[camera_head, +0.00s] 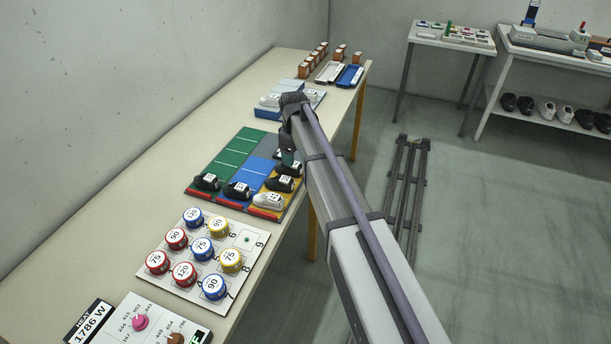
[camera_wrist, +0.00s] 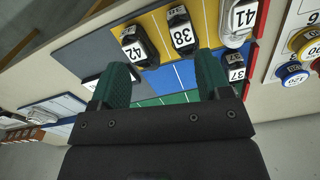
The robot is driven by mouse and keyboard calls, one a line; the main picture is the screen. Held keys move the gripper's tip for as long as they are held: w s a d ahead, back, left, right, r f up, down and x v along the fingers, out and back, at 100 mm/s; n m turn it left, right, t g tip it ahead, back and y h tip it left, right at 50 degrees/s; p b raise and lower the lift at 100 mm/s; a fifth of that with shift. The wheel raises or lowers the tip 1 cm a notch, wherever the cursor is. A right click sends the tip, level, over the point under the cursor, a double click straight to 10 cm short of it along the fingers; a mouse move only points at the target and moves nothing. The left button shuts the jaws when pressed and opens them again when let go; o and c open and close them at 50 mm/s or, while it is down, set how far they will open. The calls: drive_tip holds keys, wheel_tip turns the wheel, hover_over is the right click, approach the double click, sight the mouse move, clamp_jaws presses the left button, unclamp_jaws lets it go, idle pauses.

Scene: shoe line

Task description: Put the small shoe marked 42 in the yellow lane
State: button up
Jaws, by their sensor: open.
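A small black shoe marked 42 (camera_wrist: 131,36) lies in the yellow lane (camera_wrist: 155,26) in the wrist view, at the end of a row with the black shoe marked 38 (camera_wrist: 180,17) and the white shoe marked 41 (camera_wrist: 238,16). My gripper (camera_wrist: 161,60) is open and empty above the board, with the blue lane (camera_wrist: 180,74) between its green fingers. The 42 shoe is just beyond the fingertips, apart from them as far as I can tell. In the head view my gripper (camera_head: 288,157) hangs over the board's right side, near the yellow lane (camera_head: 292,198).
A shoe marked 37 (camera_wrist: 236,61) lies in the blue lane. The green lane (camera_head: 232,150) has a black shoe (camera_head: 206,180). A panel of round tins (camera_head: 178,262) stands nearer.

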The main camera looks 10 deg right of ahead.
drive_tip(key=s+m, duration=0.8)
drive_tip(key=s, duration=2.2)
drive_tip(key=shift+m, duration=0.4)
